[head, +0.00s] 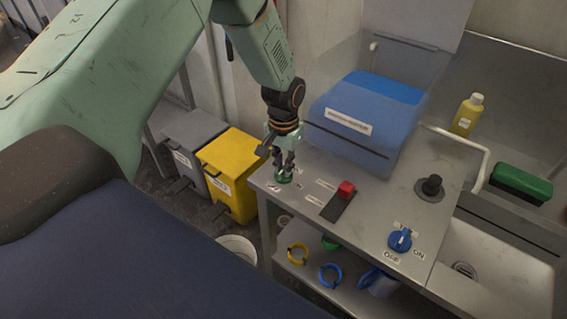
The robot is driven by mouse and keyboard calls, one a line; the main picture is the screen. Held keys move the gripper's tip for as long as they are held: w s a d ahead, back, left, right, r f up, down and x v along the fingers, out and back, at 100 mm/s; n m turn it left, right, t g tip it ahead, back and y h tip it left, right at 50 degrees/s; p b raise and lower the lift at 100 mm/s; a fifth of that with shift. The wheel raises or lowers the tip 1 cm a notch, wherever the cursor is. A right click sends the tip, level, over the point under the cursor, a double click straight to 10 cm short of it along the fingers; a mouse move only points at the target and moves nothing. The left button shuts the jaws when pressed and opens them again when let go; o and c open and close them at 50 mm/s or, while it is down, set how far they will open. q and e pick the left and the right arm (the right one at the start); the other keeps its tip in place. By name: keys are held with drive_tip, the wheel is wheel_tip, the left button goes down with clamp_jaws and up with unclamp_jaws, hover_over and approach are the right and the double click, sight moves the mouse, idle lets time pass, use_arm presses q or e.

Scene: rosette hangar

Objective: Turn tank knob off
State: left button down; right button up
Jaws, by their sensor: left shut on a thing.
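The blue knob (400,240) sits on the front right of the grey metal counter (345,237). Labels stand around it: ON at its right, OFF below it, and one above that is too small to read. Which label it points to is hard to tell. My left gripper (284,172) points down at the counter's left end, well to the left of the blue knob. It is shut on a small green thing (284,179) at the counter top, mostly hidden by the fingers. My right gripper is not in view.
A red lever (345,190) on a dark plate and a black knob (432,187) stand between my left gripper and the sink (500,270). A blue box (365,110) is behind. Yellow (232,170) and grey (190,150) bins stand left.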

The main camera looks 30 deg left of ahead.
sight(283, 169)
use_arm(q)
drive_tip(key=shift+m, duration=0.9)
drive_tip(key=c, duration=1.4)
unclamp_jaws()
drive_tip(key=shift+o, duration=0.2)
wheel_tip(283, 169, up, 12)
